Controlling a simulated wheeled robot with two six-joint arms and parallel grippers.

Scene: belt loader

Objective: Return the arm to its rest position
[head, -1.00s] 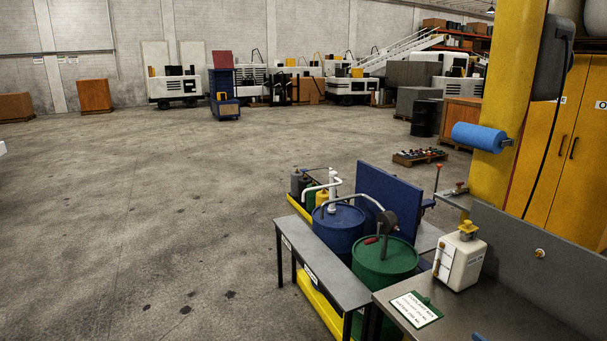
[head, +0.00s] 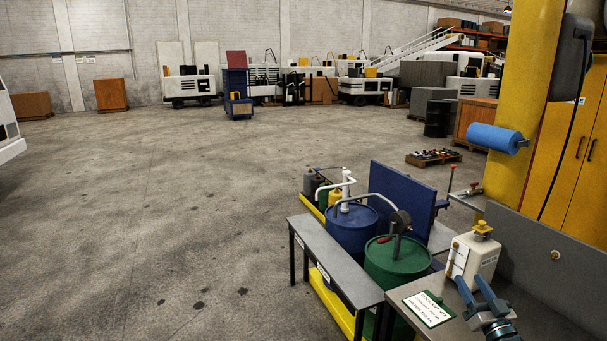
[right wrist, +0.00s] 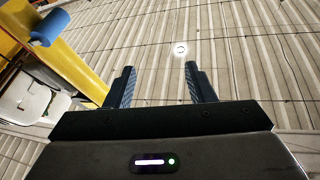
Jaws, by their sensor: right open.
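My right gripper (head: 475,291) shows at the lower right of the head view, over the grey workbench (head: 455,330), with its two blue fingers apart and nothing between them. In the right wrist view its dark fingers (right wrist: 159,82) stand apart and empty, with the corrugated ceiling behind them. In the head view the gripper is just in front of a white jug (head: 474,256) with a yellow cap; I cannot tell whether they touch. My left gripper is not in view.
A green-edged sign card (head: 429,309) lies on the bench. A green drum (head: 397,262) and a blue drum (head: 351,232) stand left of it. A yellow post (head: 515,90) with a blue roll (head: 497,138) rises behind. The floor at left is open.

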